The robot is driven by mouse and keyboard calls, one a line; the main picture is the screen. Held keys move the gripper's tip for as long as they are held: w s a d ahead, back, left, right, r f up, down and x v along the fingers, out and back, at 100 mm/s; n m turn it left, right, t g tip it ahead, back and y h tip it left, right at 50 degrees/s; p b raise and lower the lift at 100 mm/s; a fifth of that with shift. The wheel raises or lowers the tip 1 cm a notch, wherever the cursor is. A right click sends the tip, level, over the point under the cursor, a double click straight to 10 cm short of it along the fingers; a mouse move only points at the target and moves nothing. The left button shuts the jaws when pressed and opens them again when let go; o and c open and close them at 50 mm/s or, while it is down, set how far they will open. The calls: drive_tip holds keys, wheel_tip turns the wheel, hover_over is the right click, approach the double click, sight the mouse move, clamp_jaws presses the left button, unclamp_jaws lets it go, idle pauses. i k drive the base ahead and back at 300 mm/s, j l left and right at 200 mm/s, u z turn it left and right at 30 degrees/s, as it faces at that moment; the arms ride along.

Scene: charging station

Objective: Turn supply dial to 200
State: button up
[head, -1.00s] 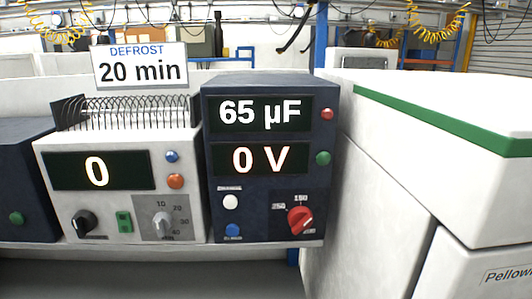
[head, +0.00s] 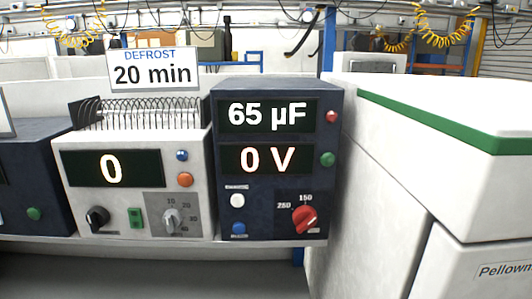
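A dark blue unit (head: 226,185) stands on the shelf in the middle of the head view. Its two displays read "65 µF" (head: 267,115) and "0 V" (head: 267,159). A red dial (head: 304,219) sits at its lower right, with a 150 label above it and a 250 label at its upper left. A label at its lower right is too small to read surely now. I cannot tell exactly which mark the dial points to. My gripper is not in view, and nothing touches the dial.
Left of it stands a white unit (head: 201,190) reading 0, with a grey dial (head: 172,220) and a black knob (head: 97,218). A sign (head: 152,70) says "DEFROST 20 min". A large white cabinet with a green stripe (head: 440,120) stands close on the right. The dark unit also has several buttons.

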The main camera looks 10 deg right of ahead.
sight(305, 217)
drive_tip(key=k+j, duration=0.1)
drive_tip(key=j, duration=0.35)
drive_tip(key=k+j+u, duration=0.1)
drive_tip(key=j, duration=0.35)
drive_tip(key=k+j, duration=0.15)
drive_tip(key=j, duration=0.35)
drive_tip(key=u, duration=0.05)
